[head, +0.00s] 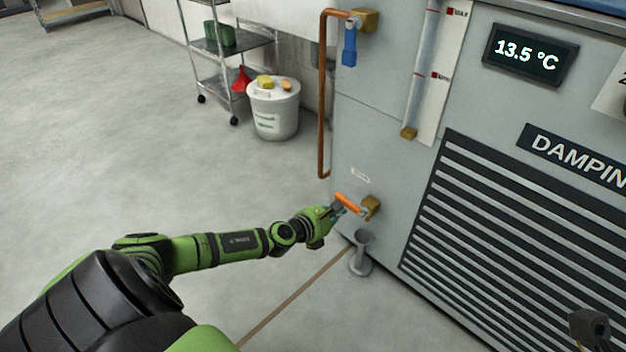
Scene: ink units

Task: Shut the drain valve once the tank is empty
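The drain valve is a brass body (371,208) low on the grey cabinet, with an orange lever (348,202) reaching left and slightly up from it. My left gripper (340,210) is at the lever's free end, its fingers beside or around it; I cannot tell whether they grip it. A grey drain funnel (361,252) stands on the floor below the valve. A sight tube (421,65) with red MAX and lower marks runs down the cabinet front; its liquid level is not clear. A dark part at the lower right edge, probably my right gripper (590,326), is cut off.
A copper pipe (324,95) runs down left of the cabinet from a blue-handled valve (349,48). A white bucket (273,108) and a wire shelf (222,45) stand behind. A display (530,54) reads 13.5 °C. The floor at left is clear.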

